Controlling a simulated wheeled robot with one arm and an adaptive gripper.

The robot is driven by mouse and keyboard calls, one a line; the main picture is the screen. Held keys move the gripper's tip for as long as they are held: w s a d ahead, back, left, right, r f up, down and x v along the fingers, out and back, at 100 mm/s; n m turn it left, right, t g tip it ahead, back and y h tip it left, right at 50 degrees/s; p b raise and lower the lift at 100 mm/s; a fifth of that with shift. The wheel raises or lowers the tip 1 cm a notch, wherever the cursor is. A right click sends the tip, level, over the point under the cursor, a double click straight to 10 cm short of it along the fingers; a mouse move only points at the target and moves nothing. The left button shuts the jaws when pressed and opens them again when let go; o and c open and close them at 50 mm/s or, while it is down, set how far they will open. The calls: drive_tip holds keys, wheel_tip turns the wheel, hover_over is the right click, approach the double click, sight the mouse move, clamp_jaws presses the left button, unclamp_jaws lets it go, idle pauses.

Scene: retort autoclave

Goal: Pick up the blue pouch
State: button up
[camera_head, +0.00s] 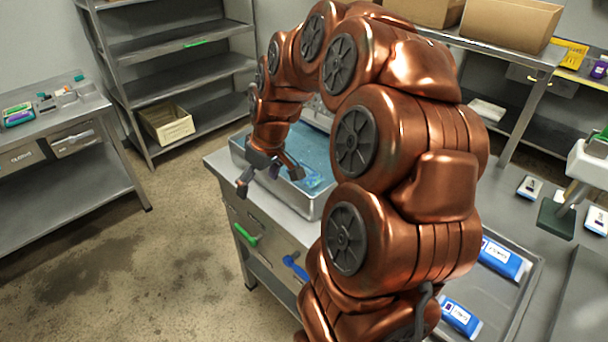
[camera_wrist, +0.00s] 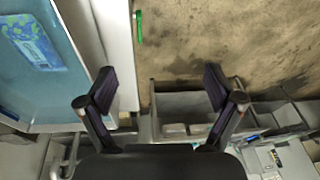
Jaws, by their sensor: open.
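A blue pouch with a light pattern (camera_wrist: 30,42) lies in a metal basin with a blue inside (camera_wrist: 74,98), at the upper left of the wrist view. In the head view the basin (camera_head: 310,207) stands on the counter, with the patterned pouch (camera_head: 315,181) partly hidden behind my arm. Two blue-and-white packs (camera_head: 503,258) (camera_head: 461,317) lie in a shallow tray (camera_head: 521,313) at the right. My gripper (camera_head: 268,179) is open and empty by the basin's left end. In the wrist view its fingers (camera_wrist: 160,86) are spread, beside the basin, with floor beyond.
The counter's front has a green handle (camera_head: 246,236) and a blue handle (camera_head: 296,268). Metal shelves (camera_head: 180,48) with a beige bin (camera_head: 167,124) stand behind. A side table (camera_head: 62,131) is at the left. Floor (camera_head: 150,250) between is clear. Cardboard boxes (camera_head: 508,24) sit upper right.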

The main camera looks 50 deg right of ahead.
drive_tip(key=shift+m+t+h, duration=0.3)
drive_tip(key=shift+t, duration=0.3)
drive_tip(key=w+d, duration=0.1)
drive_tip(key=d, duration=0.2)
drive_tip(key=d+f, duration=0.1)
drive_tip(key=d, duration=0.2)
drive_tip(key=w+d, duration=0.1)
drive_tip(key=d, duration=0.2)
drive_tip(key=shift+w+d+f, duration=0.2)
drive_tip(key=shift+w+f, duration=0.1)
hover_over(310, 175)
drive_tip(key=shift+a+f+m+t+h, duration=0.15)
drive_tip(key=shift+f+h, duration=0.05)
drive_tip(key=shift+f, duration=0.35)
drive_tip(key=shift+a+f+m+t+h, duration=0.1)
drive_tip(key=shift+f+m+t+h, duration=0.1)
drive_tip(key=shift+f, duration=0.35)
drive_tip(key=shift+d+f, duration=0.15)
drive_tip(key=shift+d, duration=0.1)
drive_tip(key=shift+p+x, duration=1.75)
drive_tip(key=shift+x, duration=2)
drive_tip(key=shift+s+d, duration=0.1)
drive_tip(key=c, duration=1.3)
